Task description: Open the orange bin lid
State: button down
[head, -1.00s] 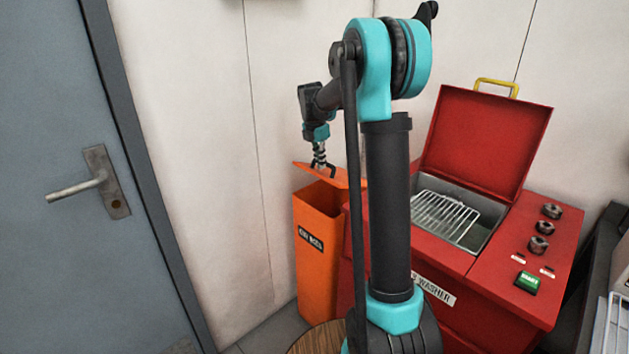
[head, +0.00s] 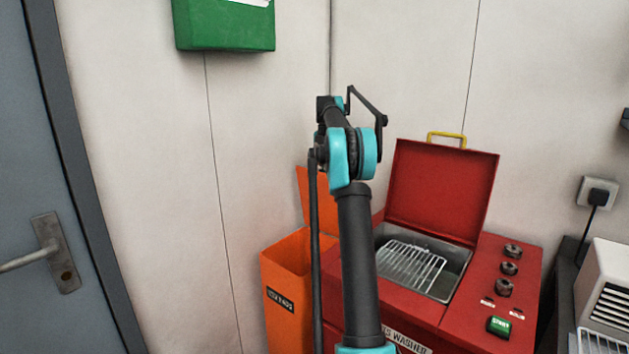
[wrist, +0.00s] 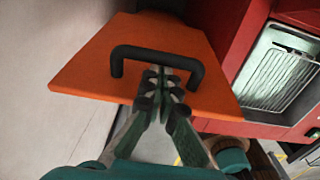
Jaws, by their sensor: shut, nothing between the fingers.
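The orange bin (head: 285,290) stands against the wall, left of my arm, and its opening shows. Its orange lid (head: 312,200) is raised and stands steeply at the back of the bin, partly behind my arm. In the wrist view the lid (wrist: 95,65) fills the upper middle, with a black bar handle (wrist: 160,58) on it. My gripper (wrist: 158,76) is shut and empty, its fingertips at the middle of the handle. I cannot tell whether they touch it. The gripper is hidden behind my arm in the head view.
A red parts washer (head: 450,300) with its lid (head: 442,190) up and a wire rack (head: 410,265) inside stands right of the bin. A grey door (head: 40,180) is at the left. A green box (head: 225,25) hangs on the wall above.

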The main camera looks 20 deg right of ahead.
jog(key=shift+w+d, duration=0.7)
jog(key=shift+d, duration=0.35)
jog(key=shift+w+d, duration=0.65)
jog(key=shift+d, duration=0.35)
jog(key=shift+s+a, duration=0.1)
jog(key=shift+a, duration=0.05)
